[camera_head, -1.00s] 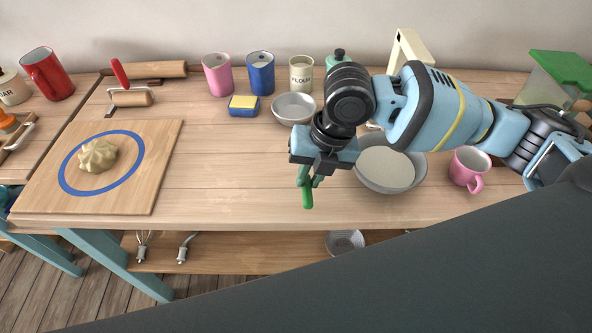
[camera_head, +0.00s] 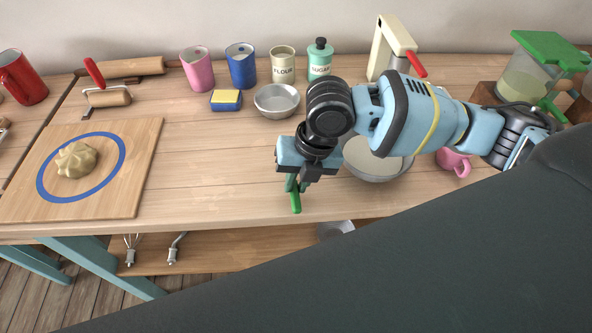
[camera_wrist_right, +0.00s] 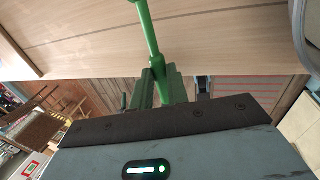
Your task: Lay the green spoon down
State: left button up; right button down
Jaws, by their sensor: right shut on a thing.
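My right gripper (camera_head: 293,183) is shut on the green spoon (camera_head: 296,203), over the front part of the wooden table (camera_head: 215,190). Part of the spoon shows below the fingers in the head view; the rest is hidden by the gripper. In the right wrist view the green handle (camera_wrist_right: 148,30) runs up from between the fingers (camera_wrist_right: 160,88) across the tabletop. I cannot tell whether the spoon touches the wood. My left gripper is not in view.
A bowl of pale contents (camera_head: 378,165) stands right of my gripper, with a pink mug (camera_head: 455,162) beyond it. A metal bowl (camera_head: 277,100) and a sponge (camera_head: 226,100) lie behind. A board with dough (camera_head: 130,180) is at left. Bare tabletop lies between board and gripper.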

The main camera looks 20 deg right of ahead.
jog(key=shift+f, duration=1.1)
jog(key=c, duration=1.7)
grip_release()
jog(key=shift+c, duration=0.2)
jog(key=shift+o, duration=0.2)
jog(key=o, duration=0.6)
